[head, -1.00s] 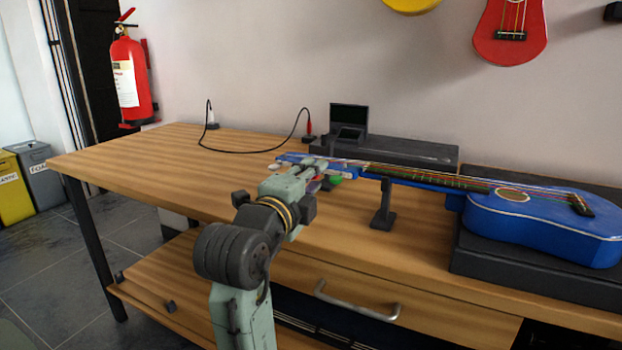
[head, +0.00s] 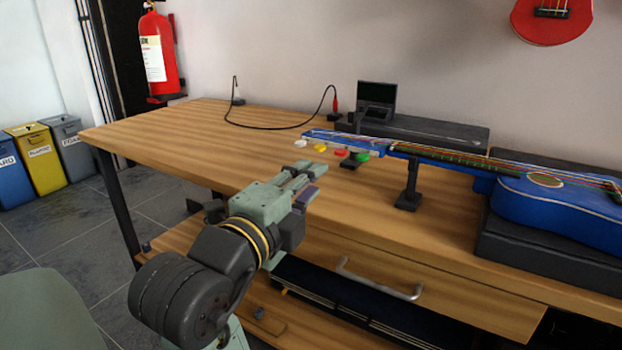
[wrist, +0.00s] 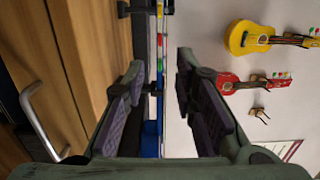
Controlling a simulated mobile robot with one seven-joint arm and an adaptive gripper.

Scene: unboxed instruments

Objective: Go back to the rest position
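My gripper (head: 306,182) is above the front edge of the wooden workbench (head: 210,135), in front of and apart from the blue guitar's headstock. In the wrist view my gripper (wrist: 158,72) has its two fingers spread wide with nothing held between them. The blue guitar (head: 555,206) lies on the bench, its body at the right and its neck pointing left. Coloured tuner buttons (head: 340,152) show along its headstock. Part of the guitar (wrist: 151,133) appears beyond the fingers in the wrist view.
A black stand (head: 410,190) supports the guitar neck; a black case (head: 540,250) lies under its body. A small device with a screen (head: 376,100) and a cable stand behind. A drawer handle (head: 375,282) juts from the bench front. The bench's left part is clear.

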